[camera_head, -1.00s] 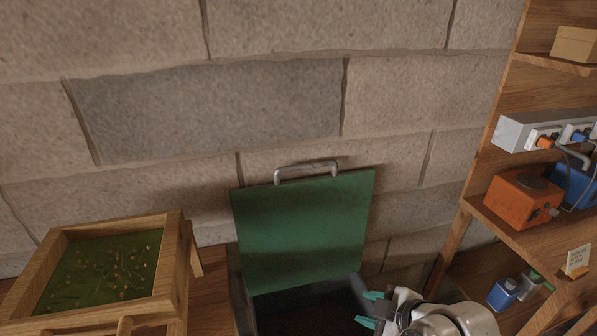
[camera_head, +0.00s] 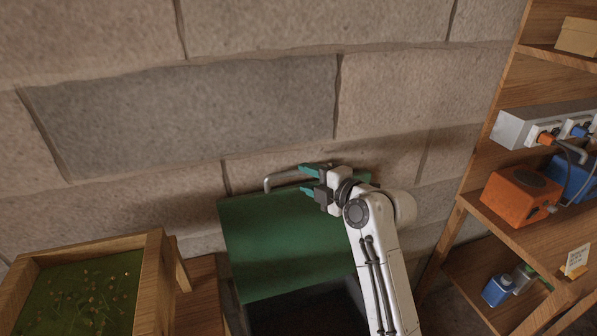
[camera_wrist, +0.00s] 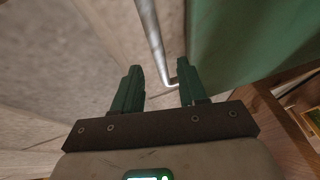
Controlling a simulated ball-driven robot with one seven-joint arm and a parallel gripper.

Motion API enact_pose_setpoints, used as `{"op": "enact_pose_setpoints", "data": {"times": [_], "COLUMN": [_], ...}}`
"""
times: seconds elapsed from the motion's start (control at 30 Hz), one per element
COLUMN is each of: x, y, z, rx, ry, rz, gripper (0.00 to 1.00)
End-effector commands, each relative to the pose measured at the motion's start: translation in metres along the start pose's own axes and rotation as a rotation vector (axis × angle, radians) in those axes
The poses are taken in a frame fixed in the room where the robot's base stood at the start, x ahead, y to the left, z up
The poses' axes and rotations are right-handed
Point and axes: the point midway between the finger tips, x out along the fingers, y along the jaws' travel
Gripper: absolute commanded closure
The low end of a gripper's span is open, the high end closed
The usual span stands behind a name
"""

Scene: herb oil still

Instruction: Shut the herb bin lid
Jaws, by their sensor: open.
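The green herb bin lid (camera_head: 275,245) stands raised against the stone wall, with the dark bin opening (camera_head: 305,315) below it. A grey bar handle (camera_head: 283,175) is fixed at the lid's top edge. My gripper (camera_head: 305,180) is open at the handle, its teal fingers pointing left and hiding part of the bar. In the wrist view the handle (camera_wrist: 151,38) runs up from between the two fingertips (camera_wrist: 159,70), with the green lid (camera_wrist: 245,35) to the right. I cannot tell whether the fingers touch the bar.
A wooden tray (camera_head: 155,270) with herbs on a green bed stands at the left. A wooden shelf (camera_head: 470,200) at the right holds an orange box (camera_head: 520,195), a power strip (camera_head: 540,124) and a blue bottle (camera_head: 497,290). The stone wall is close behind the lid.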

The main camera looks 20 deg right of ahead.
Motion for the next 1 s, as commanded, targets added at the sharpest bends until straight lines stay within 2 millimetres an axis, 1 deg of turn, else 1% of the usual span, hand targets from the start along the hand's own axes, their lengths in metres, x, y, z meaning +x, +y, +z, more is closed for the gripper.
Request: {"op": "enact_pose_setpoints", "data": {"times": [0.03, 0.1, 0.3, 0.43, 0.67, 0.77, 1.0], "x": [0.009, 0.019, 0.036, 0.04, 0.041, 0.04, 0.04], "y": [0.001, 0.001, 0.0, -0.001, -0.001, -0.001, -0.001], "z": [-0.001, -0.001, 0.0, 0.0, 0.0, 0.0, 0.0], "rx": [0.001, 0.001, 0.002, 0.002, 0.002, 0.001, 0.001], "ry": [0.001, 0.001, -0.001, -0.001, -0.001, -0.001, -0.001], "rz": [-0.002, -0.002, -0.002, -0.001, -0.001, -0.001, -0.001], "gripper": [0.58, 0.58, 0.58, 0.58, 0.58, 0.66, 0.89]}}
